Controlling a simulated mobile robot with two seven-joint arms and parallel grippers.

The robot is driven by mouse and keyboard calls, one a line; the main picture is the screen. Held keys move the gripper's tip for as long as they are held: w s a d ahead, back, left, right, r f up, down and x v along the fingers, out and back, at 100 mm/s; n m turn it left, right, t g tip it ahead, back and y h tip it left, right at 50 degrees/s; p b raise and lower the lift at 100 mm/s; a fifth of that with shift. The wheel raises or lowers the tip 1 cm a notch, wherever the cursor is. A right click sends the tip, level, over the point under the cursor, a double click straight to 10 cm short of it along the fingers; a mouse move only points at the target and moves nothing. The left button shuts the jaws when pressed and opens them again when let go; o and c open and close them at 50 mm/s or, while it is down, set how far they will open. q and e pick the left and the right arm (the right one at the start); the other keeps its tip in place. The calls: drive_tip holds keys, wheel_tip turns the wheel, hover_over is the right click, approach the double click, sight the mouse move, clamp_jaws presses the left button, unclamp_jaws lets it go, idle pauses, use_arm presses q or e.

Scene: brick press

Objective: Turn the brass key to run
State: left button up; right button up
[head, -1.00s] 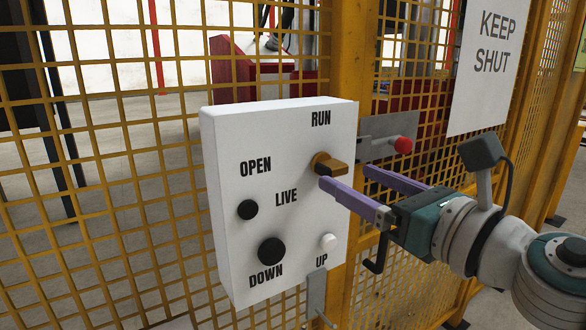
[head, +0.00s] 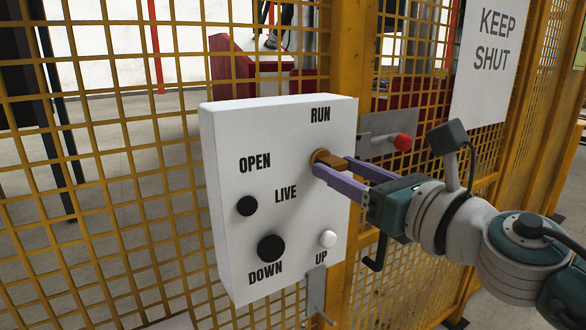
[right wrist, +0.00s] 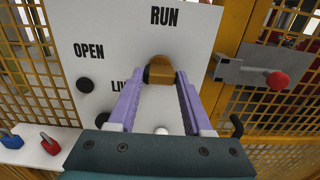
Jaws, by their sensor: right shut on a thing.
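The brass key (head: 333,165) sticks out of the white control box (head: 225,220), below the word RUN and to the right of OPEN and LIVE. It also shows in the right wrist view (right wrist: 159,72). My right gripper (head: 332,168) has its purple fingers on both sides of the key and is shut on it; in the right wrist view the fingertips (right wrist: 160,80) flank the key. The fingers partly hide the key in the head view. My left gripper is in neither view.
The box carries black knobs (head: 270,248) and a white button (head: 328,239). A latch plate with a red knob (head: 402,142) is close to the right. Yellow mesh fence (head: 100,200) stands behind. Red and blue padlock-like items (right wrist: 50,144) lie at the lower left in the wrist view.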

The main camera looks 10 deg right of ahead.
clamp_jaws()
drive_tip(key=shift+m, duration=0.3)
drive_tip(key=m, duration=0.2)
drive_tip(key=shift+m+p, duration=0.3)
drive_tip(key=shift+m, duration=0.1)
drive_tip(key=m, duration=0.3)
drive_tip(key=shift+m+p, duration=0.3)
drive_tip(key=m, duration=0.5)
drive_tip(key=shift+p, duration=0.4)
drive_tip(key=m+p, duration=0.1)
drive_tip(key=m, duration=0.4)
drive_tip(key=shift+m, duration=0.4)
